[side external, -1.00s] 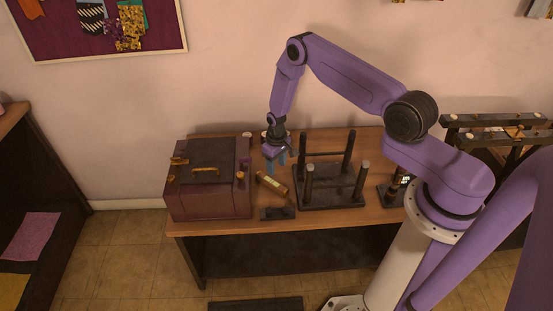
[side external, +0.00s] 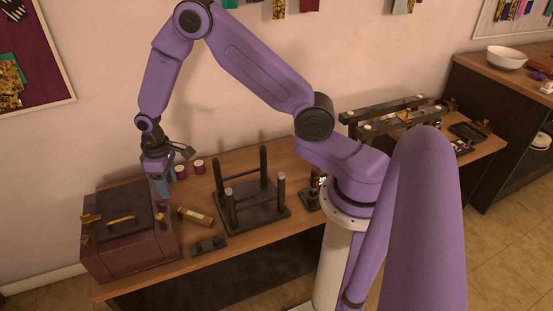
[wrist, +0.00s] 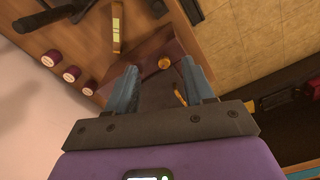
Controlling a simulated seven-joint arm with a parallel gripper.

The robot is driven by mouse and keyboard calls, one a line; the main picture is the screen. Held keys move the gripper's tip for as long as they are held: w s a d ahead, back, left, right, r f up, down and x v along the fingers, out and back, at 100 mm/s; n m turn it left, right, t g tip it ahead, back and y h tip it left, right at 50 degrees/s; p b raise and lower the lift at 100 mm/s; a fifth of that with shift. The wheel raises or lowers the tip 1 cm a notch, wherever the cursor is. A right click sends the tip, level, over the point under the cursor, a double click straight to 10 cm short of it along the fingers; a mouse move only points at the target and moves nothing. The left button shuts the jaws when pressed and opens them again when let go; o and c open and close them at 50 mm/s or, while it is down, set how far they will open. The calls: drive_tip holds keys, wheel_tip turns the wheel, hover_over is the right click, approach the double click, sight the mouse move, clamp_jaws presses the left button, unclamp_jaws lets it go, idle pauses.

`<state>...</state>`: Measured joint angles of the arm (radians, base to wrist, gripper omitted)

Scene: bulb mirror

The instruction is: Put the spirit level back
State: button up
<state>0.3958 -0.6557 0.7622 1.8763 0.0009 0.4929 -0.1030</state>
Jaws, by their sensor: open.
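The spirit level (side external: 195,217), a brown-and-gold bar with a pale yellow window, lies on the table just right of the maroon chest (side external: 130,250). In the wrist view the level (wrist: 117,28) is beyond my fingertips, up and to the left. My gripper (side external: 163,188) is open and empty, pointing down by the chest's back right corner, apart from the level. In the wrist view, between and beyond the fingers (wrist: 160,72), part of the chest and a brass knob (wrist: 164,63) show. A small dark notched block (side external: 208,245) lies in front of the level.
A dark stand with several upright posts (side external: 252,213) is right of the level. Small maroon cups with pale tops (side external: 199,167) stand behind. The chest's dark lid carries a brass handle (side external: 121,219). A dark rack (side external: 390,118) stands at the right.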

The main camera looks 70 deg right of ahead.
drive_tip(key=s+a+r+n, duration=0.2)
drive_tip(key=s+a+r, duration=0.1)
drive_tip(key=s+r, duration=0.35)
drive_tip(key=s+a+r+n, duration=0.2)
drive_tip(key=s+a+r, duration=0.1)
drive_tip(key=s+r, duration=0.4)
drive_tip(key=s+d+r+n, duration=0.2)
drive_tip(key=s, duration=0.7)
drive_tip(key=s+d+r+n, duration=0.2)
drive_tip(key=s+d, duration=0.1)
drive_tip(key=s, duration=0.6)
drive_tip(key=shift+s+r, duration=0.25)
drive_tip(key=shift+s, duration=0.15)
drive_tip(key=shift+d, duration=0.1)
